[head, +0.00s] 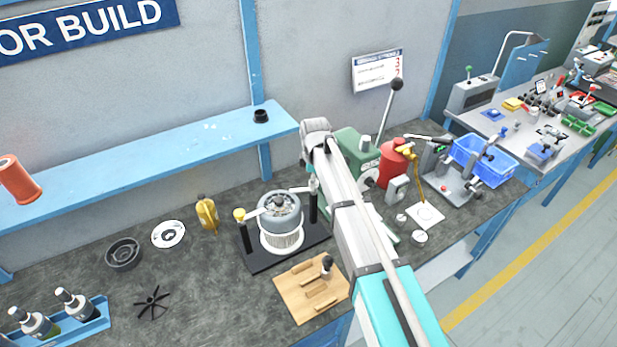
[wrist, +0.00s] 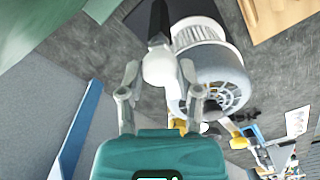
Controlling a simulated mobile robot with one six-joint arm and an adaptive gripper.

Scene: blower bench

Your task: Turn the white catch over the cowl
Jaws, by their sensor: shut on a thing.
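The white catch (wrist: 160,69) sits on top of a black post (wrist: 157,22) and shows as a rounded white knob between my fingers in the wrist view. My gripper (wrist: 158,78) is shut on it, with one finger on each side. In the head view the white catch (head: 313,184) is at the right of the blower, and my arm partly covers the gripper there. The grey cowl (head: 279,208) sits on the white finned blower body (head: 281,240). The cowl (wrist: 222,78) is right beside the catch in the wrist view. How far the catch reaches over the cowl is unclear.
A yellow catch (head: 239,214) tops the post left of the cowl. A green machine (head: 352,150) and red canister (head: 393,163) stand behind and right of my arm.

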